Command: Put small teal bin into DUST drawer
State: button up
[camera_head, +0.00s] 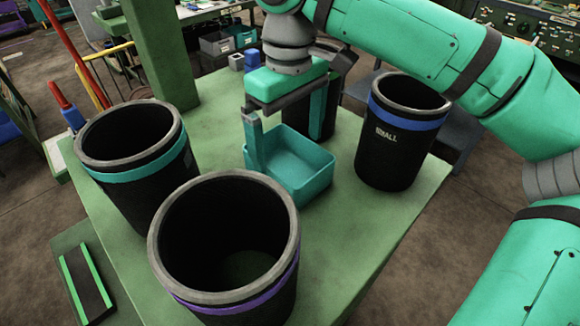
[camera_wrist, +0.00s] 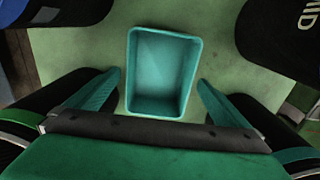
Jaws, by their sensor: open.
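The small teal bin (camera_head: 305,172) stands upright and open-topped on the green table, among the black cylinders. In the wrist view the bin (camera_wrist: 160,75) looks empty. My gripper (camera_head: 287,152) is open and points down at the bin. In the wrist view my gripper's fingers (camera_wrist: 159,80) show to the left and right of the bin's near part, with gaps to its walls. In the head view one finger hides part of the bin's left side. I see no drawer labelled DUST in either view.
Black open cylinders crowd the green table (camera_head: 400,225): a teal-banded one (camera_head: 150,185) left, a purple-banded one (camera_head: 190,290) in front, a blue-banded one (camera_head: 385,150) right, and another (camera_head: 328,60) behind my gripper. The table's right front is clear. Grey boxes (camera_head: 217,43) stand in the background.

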send_over(290, 177)
jog(key=shift+f, duration=2.1)
jog(key=c, duration=1)
jog(key=shift+c, duration=0.2)
